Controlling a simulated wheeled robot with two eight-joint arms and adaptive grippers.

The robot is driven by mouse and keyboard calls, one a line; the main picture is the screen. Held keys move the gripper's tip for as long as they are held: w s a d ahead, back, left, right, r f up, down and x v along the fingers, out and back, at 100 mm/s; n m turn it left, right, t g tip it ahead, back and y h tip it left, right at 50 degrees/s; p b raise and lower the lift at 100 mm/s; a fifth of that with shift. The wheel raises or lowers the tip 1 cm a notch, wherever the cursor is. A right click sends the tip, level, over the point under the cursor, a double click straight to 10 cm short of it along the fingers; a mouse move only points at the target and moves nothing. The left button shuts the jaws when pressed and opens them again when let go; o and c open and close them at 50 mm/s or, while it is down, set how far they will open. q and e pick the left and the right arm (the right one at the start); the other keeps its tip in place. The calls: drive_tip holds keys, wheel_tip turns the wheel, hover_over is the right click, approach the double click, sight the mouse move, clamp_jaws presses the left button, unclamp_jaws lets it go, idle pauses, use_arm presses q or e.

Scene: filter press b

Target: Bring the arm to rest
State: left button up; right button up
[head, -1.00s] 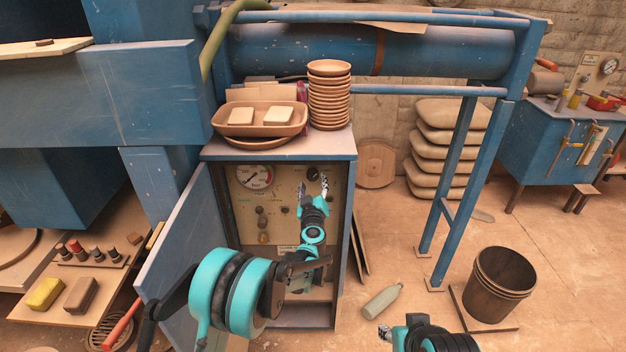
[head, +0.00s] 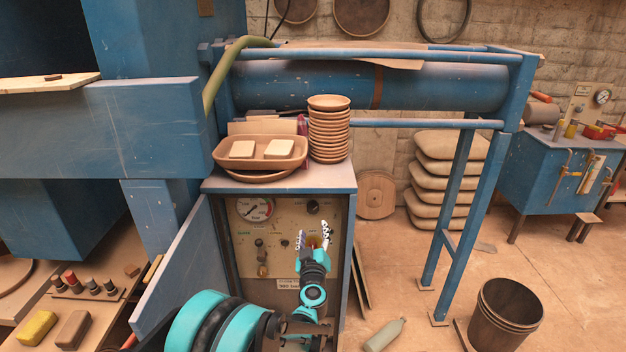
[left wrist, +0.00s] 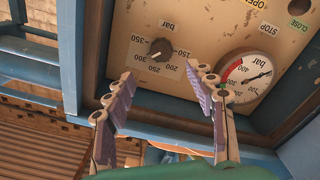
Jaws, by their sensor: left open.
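My left gripper (head: 313,236) is open and empty in front of the control panel (head: 285,263) inside the open blue cabinet. In the left wrist view its two fingers (left wrist: 165,110) stand apart with nothing between them. Beyond them are a black knob (left wrist: 160,48) with a pressure scale and a round gauge (left wrist: 246,75). The gauge also shows at the panel's upper left in the head view (head: 255,209). The fingers appear apart from the knob. My right gripper is not in view now.
The cabinet door (head: 178,270) stands open to the left of my left arm. A tray (head: 229,163) with two pale blocks and a stack of bowls (head: 329,130) stand on the cabinet top. A bottle (head: 385,334) and a bucket (head: 508,314) are on the floor at right.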

use_arm(q)
drive_tip(key=s+a+r+m+g+h, duration=0.25)
drive_tip(key=s+r+m+h, duration=0.4)
drive_tip(key=s+r, duration=0.55)
drive_tip(key=s+a+f+g+y, duration=0.2)
drive_tip(key=s+a+f, duration=0.2)
drive_tip(key=s, duration=0.5)
drive_tip(key=s+a+f+g+y, duration=0.2)
drive_tip(key=s+a+f, duration=0.3)
drive_tip(key=s, duration=0.4)
drive_tip(key=s+a+f+g+y, duration=0.2)
drive_tip(key=s+a+f+g, duration=0.2)
drive_tip(key=s, duration=0.5)
drive_tip(key=a+f, duration=0.1)
drive_tip(key=a, duration=0.1)
drive_tip(key=shift+s+a+n, duration=0.3)
drive_tip(key=shift+n, duration=0.05)
drive_tip(key=shift+f+y, duration=0.1)
drive_tip(key=shift+y, duration=0.15)
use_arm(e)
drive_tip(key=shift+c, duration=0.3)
